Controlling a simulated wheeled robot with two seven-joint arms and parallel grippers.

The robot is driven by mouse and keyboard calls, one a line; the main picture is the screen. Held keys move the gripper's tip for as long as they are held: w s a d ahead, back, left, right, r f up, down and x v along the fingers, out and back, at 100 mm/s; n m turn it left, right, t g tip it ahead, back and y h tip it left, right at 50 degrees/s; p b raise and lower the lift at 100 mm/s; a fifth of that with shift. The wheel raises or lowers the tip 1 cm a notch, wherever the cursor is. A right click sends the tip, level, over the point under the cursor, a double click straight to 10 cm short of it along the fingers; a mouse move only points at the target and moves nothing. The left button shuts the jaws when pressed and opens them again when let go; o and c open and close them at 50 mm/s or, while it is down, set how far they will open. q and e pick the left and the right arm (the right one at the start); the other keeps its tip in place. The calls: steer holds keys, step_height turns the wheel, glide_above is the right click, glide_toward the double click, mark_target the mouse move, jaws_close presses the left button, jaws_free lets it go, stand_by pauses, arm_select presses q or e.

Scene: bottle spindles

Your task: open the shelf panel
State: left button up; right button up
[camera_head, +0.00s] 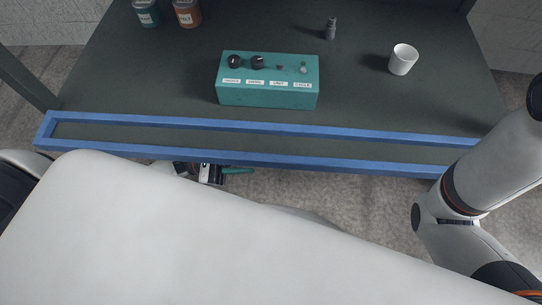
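The shelf panel appears as a long blue frame (290,158) across the front of the dark shelf. Grey-green shelf surface shows through the frame. Its right end is partly covered by my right arm. A dark and white gripper part with a teal piece, which seems to be my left gripper (212,173), shows just below the frame's lower bar, left of centre. It is mostly hidden behind my large white arm link, so its fingers and any contact with the panel cannot be made out. My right gripper is out of view; only its arm shows at the right.
Behind the frame stands a teal control box (267,94) with knobs and labels. A white cup (403,59), a small grey bottle (331,28), a teal jar (147,13) and a brown jar (187,13) stand on the shelf surface (150,70). A dark post (25,80) is at left.

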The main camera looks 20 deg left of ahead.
mark_target(270, 161)
arm_select(q)
steer(key=b+x, duration=0.1)
steer(key=x, duration=0.6)
steer(key=shift+b, duration=0.35)
jaws_close()
